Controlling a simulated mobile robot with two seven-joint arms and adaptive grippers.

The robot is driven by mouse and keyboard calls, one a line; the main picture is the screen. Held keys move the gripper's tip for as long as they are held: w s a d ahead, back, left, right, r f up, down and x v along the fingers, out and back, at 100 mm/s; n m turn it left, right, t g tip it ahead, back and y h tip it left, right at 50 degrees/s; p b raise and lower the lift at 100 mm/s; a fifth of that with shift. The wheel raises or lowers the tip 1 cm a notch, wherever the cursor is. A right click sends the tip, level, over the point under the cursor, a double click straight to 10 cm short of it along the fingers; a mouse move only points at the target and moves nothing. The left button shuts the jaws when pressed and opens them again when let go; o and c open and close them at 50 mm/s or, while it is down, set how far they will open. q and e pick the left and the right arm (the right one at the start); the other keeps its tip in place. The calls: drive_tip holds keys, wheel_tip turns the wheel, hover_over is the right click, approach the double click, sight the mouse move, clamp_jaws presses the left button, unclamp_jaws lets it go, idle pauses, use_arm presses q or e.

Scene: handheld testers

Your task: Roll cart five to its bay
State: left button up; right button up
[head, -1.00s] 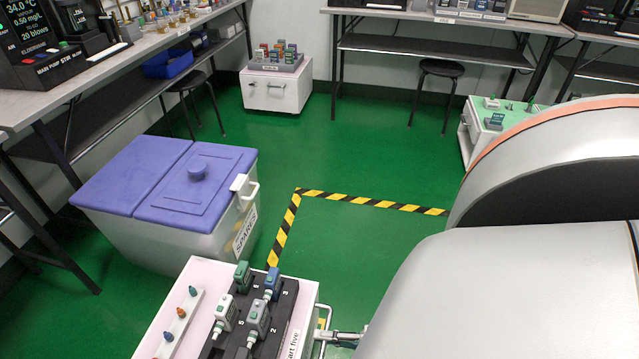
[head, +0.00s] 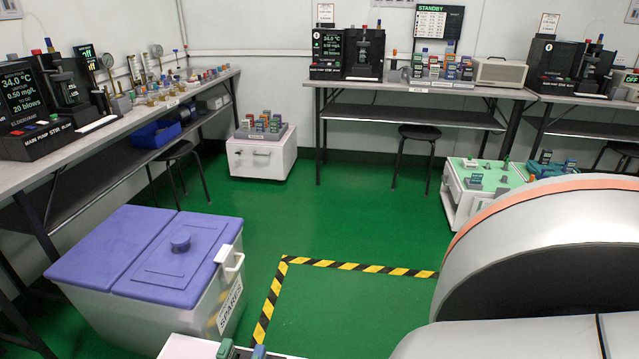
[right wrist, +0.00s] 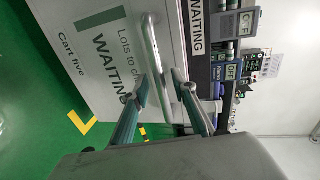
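Cart five shows only its far top edge (head: 185,347) at the bottom of the head view, with the tops of a green and a blue tester on it. In the right wrist view its white panel (right wrist: 75,45) fills the upper left, lettered "Cart five" and "WAITING". A metal bar handle (right wrist: 152,45) stands out from the panel. My right gripper (right wrist: 160,75) has its two fingers apart, one on each side of the handle, with gaps visible. A black-and-yellow tape outline (head: 350,266) marks a floor area ahead of the cart. My left gripper is not in view.
A lidded spares bin (head: 228,302) stands left of the tape, close to the cart. A white cart (head: 262,160) stands at the back left, and a green-topped cart (head: 462,200) at right. Benches line the walls. The green floor (head: 340,310) inside the tape is clear.

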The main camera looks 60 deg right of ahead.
drive_tip(key=v, duration=1.1)
drive_tip(key=shift+s, duration=0.25)
